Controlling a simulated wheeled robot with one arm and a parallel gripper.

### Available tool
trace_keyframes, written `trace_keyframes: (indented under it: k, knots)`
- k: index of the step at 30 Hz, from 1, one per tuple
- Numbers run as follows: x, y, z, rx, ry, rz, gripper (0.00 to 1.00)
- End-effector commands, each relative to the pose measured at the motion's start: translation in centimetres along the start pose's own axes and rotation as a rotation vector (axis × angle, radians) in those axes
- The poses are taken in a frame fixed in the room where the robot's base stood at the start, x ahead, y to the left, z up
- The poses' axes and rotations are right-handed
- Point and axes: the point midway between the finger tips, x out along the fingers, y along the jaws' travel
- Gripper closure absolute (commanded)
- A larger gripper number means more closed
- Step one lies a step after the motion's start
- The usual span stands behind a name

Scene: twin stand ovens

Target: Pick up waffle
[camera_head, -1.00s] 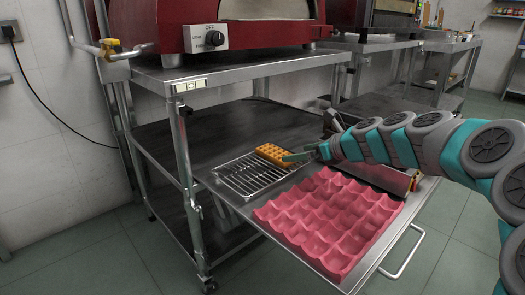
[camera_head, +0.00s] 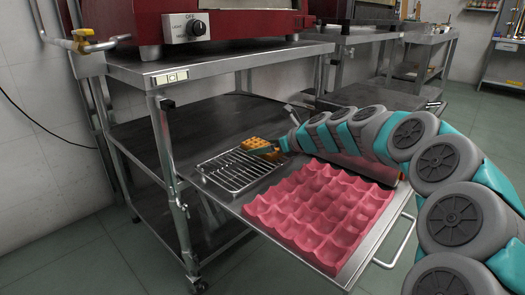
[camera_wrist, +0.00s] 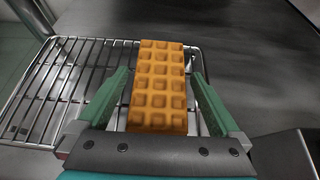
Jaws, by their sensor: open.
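The waffle (camera_wrist: 159,85) is a golden-brown rectangular slab with a grid of square pockets. It lies on the wire rack (camera_wrist: 60,88), at the rack's right side in the wrist view. My gripper (camera_wrist: 160,80) is open, with one green finger on each side of the waffle and a gap showing at the sides. In the head view the waffle (camera_head: 254,144) sits at the rack's far end (camera_head: 232,172), partly hidden by my gripper (camera_head: 268,152). I cannot tell how high the fingers are above the rack.
A pink dimpled tray (camera_head: 320,215) lies on the same pulled-out metal shelf (camera_head: 378,248), right of the rack. A red oven (camera_head: 215,18) stands on the steel table (camera_head: 215,65) above. The dark lower shelf (camera_head: 205,128) behind the rack is bare.

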Motion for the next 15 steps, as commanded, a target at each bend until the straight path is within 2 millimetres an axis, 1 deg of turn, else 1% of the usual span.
trace_keyframes:
  k: [3, 15]
  knots:
    - [-0.05, 0.0, 0.02, 0.0, 0.0, 0.0, 0.0]
    - [-0.06, 0.0, 0.0, 0.0, 0.0, 0.0, 0.45]
